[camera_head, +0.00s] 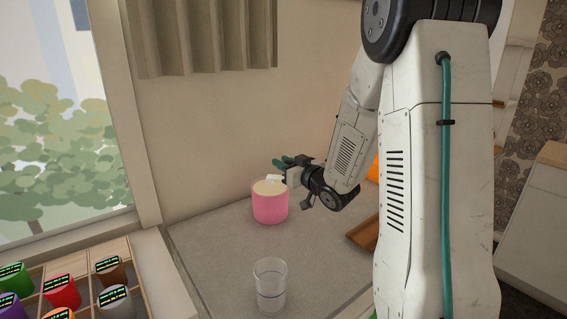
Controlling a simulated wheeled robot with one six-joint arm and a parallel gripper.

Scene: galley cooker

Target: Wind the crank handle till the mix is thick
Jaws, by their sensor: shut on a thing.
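A pink pot (270,207) stands on the grey worktop near the wall. Pale, cream-coloured mix (268,187) shows at its top. My gripper (287,176) is at the pot's right rim, reaching in from the right, and it is shut on the crank handle. The handle is small here and mostly hidden by the gripper. A teal piece shows just above the gripper, and I cannot tell whether it belongs to the handle or the gripper. How thick the mix is cannot be told.
A clear glass (270,287) stands in front of the pot. A wooden tray (364,232) lies at the right, partly behind my arm. A divided rack (142,277) with several coloured containers is at lower left. Bare worktop (213,244) lies left of the glass.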

